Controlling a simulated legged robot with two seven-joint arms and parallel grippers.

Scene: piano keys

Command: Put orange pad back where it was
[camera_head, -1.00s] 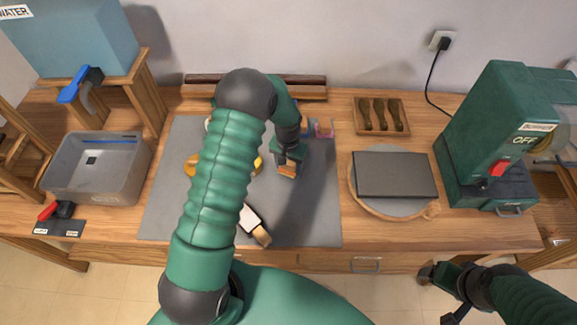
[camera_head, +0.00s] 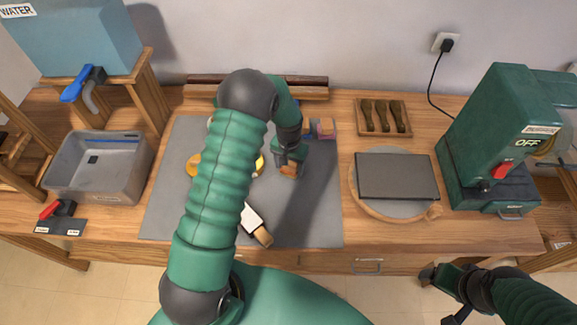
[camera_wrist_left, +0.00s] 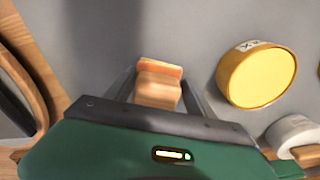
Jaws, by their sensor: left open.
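The orange pad (camera_wrist_left: 162,67) is an orange layer on a small wooden block. It stands on the grey mat (camera_head: 320,225), right of its middle, and also shows in the head view (camera_head: 290,170). My left gripper (camera_wrist_left: 160,85) is open, with one finger on each side of the block. I cannot tell whether the fingers touch it. In the head view my left gripper (camera_head: 290,162) reaches down over the block and partly hides it. My right gripper (camera_head: 440,294) hangs at the lower right, away from the mat; its jaw opening is unclear.
A yellow round piece (camera_wrist_left: 257,75) and a white roll (camera_wrist_left: 292,133) lie nearby. Small coloured blocks (camera_head: 324,128) stand behind my left gripper. A wooden-handled tool (camera_head: 255,225) lies in front. A round board with a dark plate (camera_head: 397,176) and a green machine (camera_head: 490,140) stand right.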

